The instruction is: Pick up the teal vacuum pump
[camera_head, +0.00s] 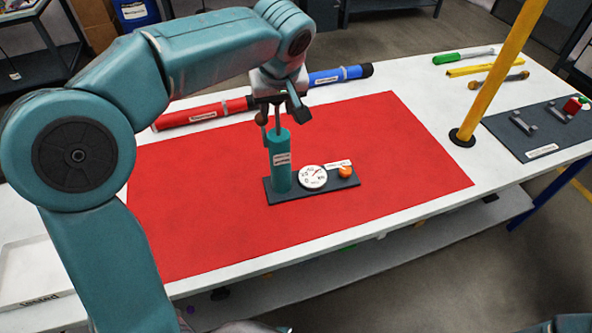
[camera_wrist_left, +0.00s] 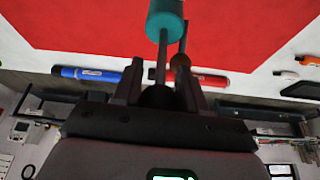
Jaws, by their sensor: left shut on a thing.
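The teal vacuum pump (camera_head: 281,165) is an upright cylinder on a dark base plate (camera_head: 290,196), with a round white gauge (camera_head: 313,177) and an orange knob (camera_head: 344,172) beside it. It is over the red mat (camera_head: 400,150); I cannot tell whether its base touches the mat. My left gripper (camera_head: 272,112) comes from above and is shut on the top of the pump's rod. In the left wrist view the pump's teal body (camera_wrist_left: 165,18) and rod show ahead of my left gripper (camera_wrist_left: 158,85); the fingers partly hide the grip. My right gripper is not in view.
A red tube (camera_head: 190,117) and a blue tube (camera_head: 338,75) lie along the mat's back edge. A yellow pole (camera_head: 497,75) stands to the right, near a dark mat (camera_head: 535,140) with small parts. A green-handled tool (camera_head: 450,58) lies at the back right. The red mat is otherwise clear.

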